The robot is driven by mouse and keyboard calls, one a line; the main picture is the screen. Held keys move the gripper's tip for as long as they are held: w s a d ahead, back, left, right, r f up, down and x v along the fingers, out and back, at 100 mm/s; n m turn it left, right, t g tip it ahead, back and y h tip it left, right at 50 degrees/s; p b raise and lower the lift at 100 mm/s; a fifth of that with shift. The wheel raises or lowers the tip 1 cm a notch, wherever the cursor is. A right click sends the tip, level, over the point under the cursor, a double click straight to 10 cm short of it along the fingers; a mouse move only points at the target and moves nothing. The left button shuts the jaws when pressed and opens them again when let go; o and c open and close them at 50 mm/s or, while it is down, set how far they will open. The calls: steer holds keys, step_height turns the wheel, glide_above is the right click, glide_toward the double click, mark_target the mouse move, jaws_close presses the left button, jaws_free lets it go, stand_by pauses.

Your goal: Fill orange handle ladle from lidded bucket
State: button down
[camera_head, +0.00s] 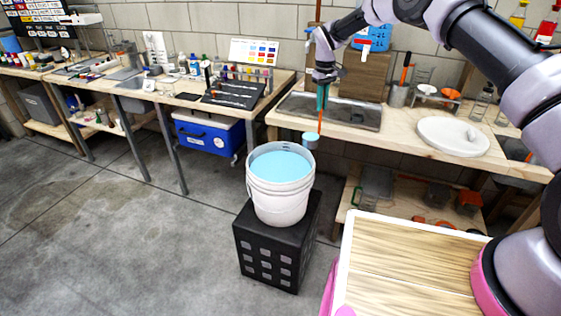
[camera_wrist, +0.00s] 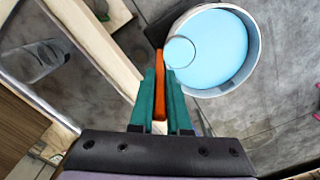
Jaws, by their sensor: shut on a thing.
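A white bucket (camera_head: 279,202) stands upright on a black crate, uncovered and holding light blue liquid (camera_head: 280,166). The bucket also shows in the wrist view (camera_wrist: 256,62). My gripper (camera_head: 322,97) is shut on the orange handle (camera_head: 320,121) of the ladle. The ladle hangs with its handle near upright, and its cup (camera_head: 310,140) is above and just right of the bucket's rim. The cup shows light blue inside. In the wrist view my gripper's green fingers (camera_wrist: 160,98) grip the orange handle (camera_wrist: 159,72), and the cup (camera_wrist: 180,52) overlaps the bucket's left rim.
The black crate (camera_head: 266,262) stands on open grey floor. A wooden workbench (camera_head: 400,142) with a metal tray (camera_head: 330,110) and a round white lid (camera_head: 453,136) runs behind. A wooden-topped surface (camera_head: 400,270) is at front right. A blue cooler (camera_head: 208,132) sits under the left bench.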

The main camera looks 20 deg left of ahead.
steer(key=s+a+f, duration=0.2)
steer(key=a+f, duration=0.1)
steer(key=a, duration=0.4)
steer(key=s+a+f+n, duration=0.1)
steer(key=s+a+f, duration=0.1)
steer(key=a+f, duration=0.2)
steer(key=a, duration=0.2)
steer(key=shift+a+f+n, duration=0.25)
steer(key=shift+a+n, duration=0.05)
steer(key=shift+a, duration=0.05)
steer(key=shift+d, duration=0.4)
steer(key=shift+s+d+r+t+y, duration=0.15)
steer(key=shift+s+d+t+y, duration=0.15)
steer(key=shift+s+y, duration=0.15)
steer(key=shift+s+d, duration=0.2)
steer(key=shift+d, duration=0.1)
stand_by(0.8)
steer(key=shift+s+d+r+t+y, duration=0.1)
steer(key=shift+s+d+t+y, duration=0.2)
steer(key=shift+y, duration=0.15)
steer(key=shift+s+d+t+y, duration=0.4)
steer(key=shift+s+d+y, duration=0.15)
steer(key=shift+d, duration=0.2)
steer(key=shift+s+d+t+y, duration=0.4)
steer(key=shift+d+y, duration=0.15)
steer(key=shift+d, duration=0.15)
stand_by(2.5)
